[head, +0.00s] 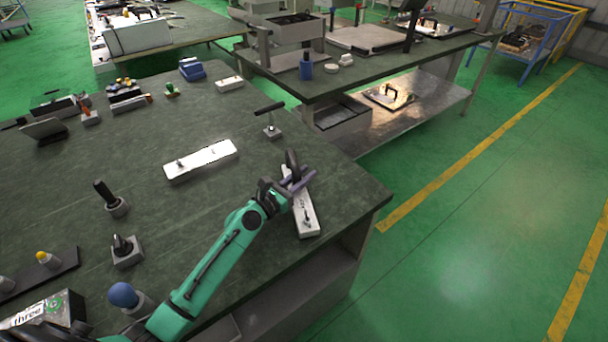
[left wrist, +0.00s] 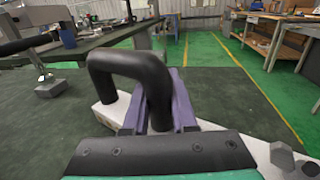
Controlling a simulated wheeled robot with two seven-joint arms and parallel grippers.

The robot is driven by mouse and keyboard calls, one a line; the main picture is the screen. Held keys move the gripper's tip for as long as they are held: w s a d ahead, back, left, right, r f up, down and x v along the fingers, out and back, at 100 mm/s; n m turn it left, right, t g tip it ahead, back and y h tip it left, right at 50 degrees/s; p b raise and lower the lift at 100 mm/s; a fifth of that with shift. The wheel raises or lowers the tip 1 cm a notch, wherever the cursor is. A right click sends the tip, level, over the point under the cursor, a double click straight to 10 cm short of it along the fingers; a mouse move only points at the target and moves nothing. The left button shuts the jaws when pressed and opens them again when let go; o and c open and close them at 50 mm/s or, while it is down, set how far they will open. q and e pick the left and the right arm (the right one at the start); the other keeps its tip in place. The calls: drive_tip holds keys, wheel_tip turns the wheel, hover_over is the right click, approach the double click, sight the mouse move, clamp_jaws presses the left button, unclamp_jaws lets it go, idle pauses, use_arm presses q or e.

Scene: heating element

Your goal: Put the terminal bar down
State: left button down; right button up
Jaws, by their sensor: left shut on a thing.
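A long white bar with a black loop handle, which I take as the terminal bar (head: 308,217), is at the right edge of the dark table. My left gripper (head: 299,182), with purple fingers, is shut on its black handle (head: 292,159). In the left wrist view the handle (left wrist: 128,62) rises between the purple fingers (left wrist: 178,102), with the white bar (left wrist: 108,113) below. A metal stud shows at the bar's near end. I cannot tell whether the bar touches the table or hovers just above it. My right gripper is out of view.
A second white bar (head: 200,160) lies left of the held bar on the dark table (head: 230,210). A black-handled tool on a block (head: 270,129) stands behind. Black-knobbed pieces (head: 113,199) and a blue ball (head: 123,295) stand left. The table edge is close on the right.

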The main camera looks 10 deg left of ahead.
use_arm(q)
drive_tip(key=shift+f, duration=0.3)
drive_tip(key=c, duration=0.6)
unclamp_jaws()
drive_tip(key=shift+c, duration=0.2)
drive_tip(key=shift+s+a+f, duration=0.1)
drive_tip(key=shift+s, duration=0.05)
drive_tip(key=shift+s+a, duration=0.2)
drive_tip(key=shift+s, duration=0.1)
drive_tip(key=b+v, duration=0.5)
drive_tip(key=v, duration=0.8)
drive_tip(key=shift+s+f, duration=0.1)
drive_tip(key=shift+s, duration=0.05)
drive_tip(key=shift+s+a, duration=0.1)
drive_tip(key=shift+s, duration=0.05)
